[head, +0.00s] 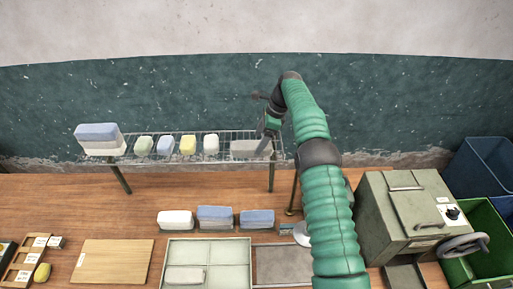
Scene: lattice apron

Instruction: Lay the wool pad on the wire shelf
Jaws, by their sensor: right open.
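The wire shelf (224,143) stands on dark legs along the back of the wooden table. A flat grey pad (245,149), which looks like the wool pad, lies on the shelf's right end. My right gripper (265,138) is open, pointing down at the right part of this pad. I cannot tell whether its fingers touch the pad, and they hide part of it. My left gripper is out of view.
A blue-and-white stack (98,138) and several small blocks fill the shelf's left and middle. Pads (215,216) lie in front. A divided tray (208,252), a board (112,262) and a grey metal box (405,215) stand nearer.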

